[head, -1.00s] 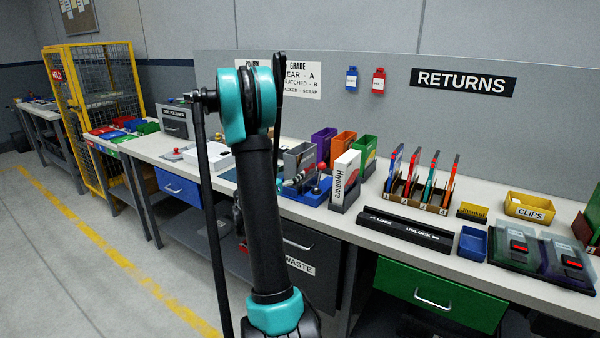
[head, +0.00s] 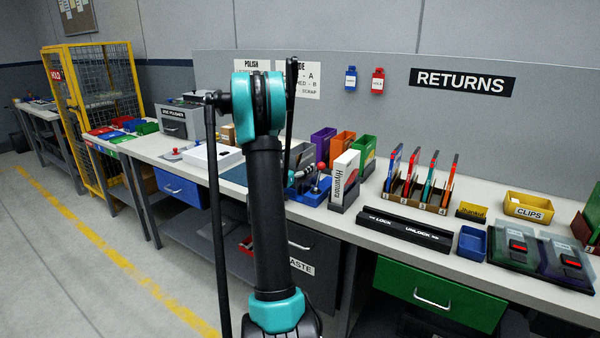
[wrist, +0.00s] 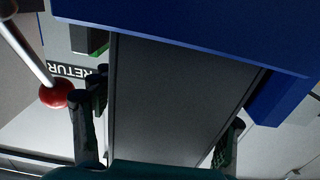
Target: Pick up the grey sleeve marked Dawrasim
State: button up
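A plain dark grey panel (wrist: 175,100), which looks like the grey sleeve, fills the middle of the wrist view. No Dawrasim marking is readable. My gripper (wrist: 165,135) has its fingers apart, one on each side of the panel. The left finger is close to its edge; a narrow light gap shows at the right finger. A blue block (wrist: 200,35) crosses the wrist view above the panel. It seems to be the blue fixture (head: 312,192) with a red knob (wrist: 56,95).
Purple (head: 322,141), orange (head: 342,144) and green (head: 365,152) holders stand behind. A white Hiyumara sleeve (head: 344,176) stands upright close right of the fixture. A black LOCK/UNLOCK bar (head: 404,230) lies farther right, before a rack of several coloured sleeves (head: 420,190).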

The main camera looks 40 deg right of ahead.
jog(key=c, duration=0.9)
jog(key=shift+c, duration=0.3)
jog(key=shift+r, duration=0.15)
